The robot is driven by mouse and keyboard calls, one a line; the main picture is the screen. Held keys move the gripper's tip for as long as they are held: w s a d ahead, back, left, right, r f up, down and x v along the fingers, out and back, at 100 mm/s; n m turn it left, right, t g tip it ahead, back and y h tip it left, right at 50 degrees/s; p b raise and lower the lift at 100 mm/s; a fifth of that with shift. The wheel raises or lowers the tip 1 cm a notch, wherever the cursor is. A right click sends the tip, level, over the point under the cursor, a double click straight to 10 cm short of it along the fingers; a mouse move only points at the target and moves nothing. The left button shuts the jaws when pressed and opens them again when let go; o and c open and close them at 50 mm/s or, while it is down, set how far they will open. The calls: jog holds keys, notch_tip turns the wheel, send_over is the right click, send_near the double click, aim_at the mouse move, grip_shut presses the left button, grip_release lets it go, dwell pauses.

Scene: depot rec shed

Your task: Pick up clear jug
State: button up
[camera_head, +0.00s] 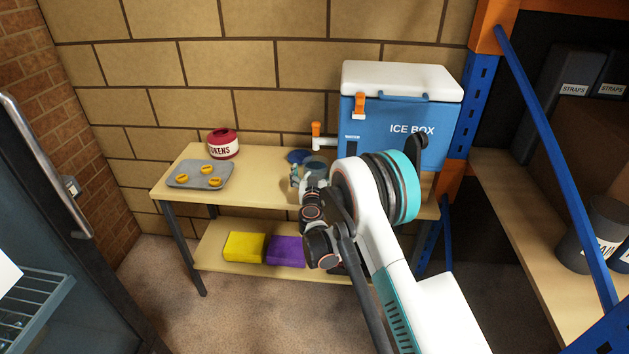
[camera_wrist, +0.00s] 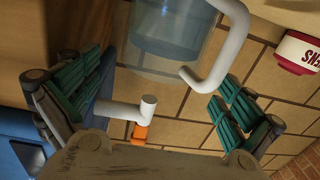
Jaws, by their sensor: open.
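The clear jug (camera_wrist: 170,35) shows at the top of the wrist view, bluish and see-through, with a white handle (camera_wrist: 225,50) curving to its right. My gripper (camera_wrist: 158,78) is open, with one green-padded finger at left and one at right. The jug lies between and beyond the fingertips, and no finger clearly touches it. In the head view, the jug (camera_head: 316,164) stands on the tabletop (camera_head: 258,178), partly hidden by my arm and gripper.
A red tub (camera_head: 223,144) and grey tray (camera_head: 200,181) sit at left. Shelving (camera_head: 530,190) stands at right.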

aim_at(317, 156)
jog(key=w, duration=0.2)
jog(key=w+b, duration=0.1)
jog(key=shift+w+f+b, duration=0.3)
jog(key=shift+w+f, duration=0.05)
jog(key=shift+w+r, duration=0.15)
jog(key=shift+w, duration=0.15)
jog(key=shift+c, duration=0.2)
jog(key=c, duration=1.9)
